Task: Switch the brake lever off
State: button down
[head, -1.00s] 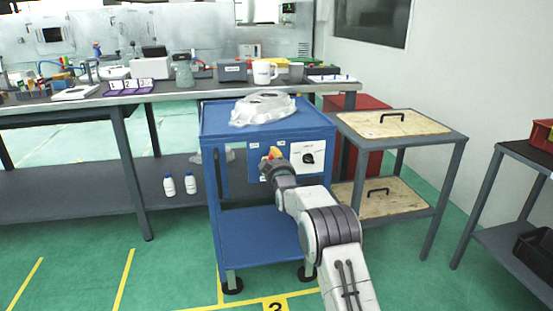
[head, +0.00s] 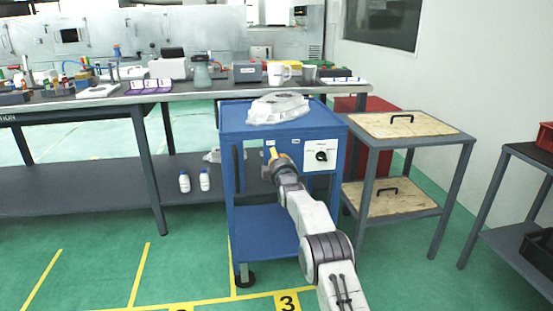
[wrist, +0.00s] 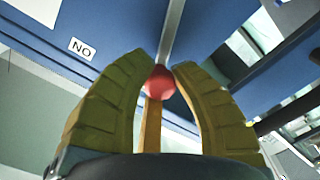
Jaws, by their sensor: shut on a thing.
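A blue cabinet trolley (head: 242,195) stands ahead, with my gripper (head: 273,154) at its front panel, left of a white dial plate (head: 320,156). In the wrist view, the yellow fingers of my gripper (wrist: 168,66) are closed around a round red knob (wrist: 159,82). A thin grey rod (wrist: 172,30) shows above the knob, probably the lever's shaft. A label reading "NO" (wrist: 81,48) is on the blue panel to the left. In the head view my gripper hides the lever.
A shelf trolley with wooden boards (head: 440,125) stands close on the right. A long workbench (head: 60,112) with tools runs behind at left. Green floor is open in front.

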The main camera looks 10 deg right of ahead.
jog(key=shift+f+n, duration=0.3)
jog(key=shift+f, duration=0.15)
jog(key=c, duration=1.3)
grip_release()
jog(key=o, duration=0.3)
jog(key=shift+r, duration=0.2)
jog(key=shift+s+a+r, duration=0.1)
jog(key=shift+s, duration=0.1)
jog(key=shift+s, duration=5.8)
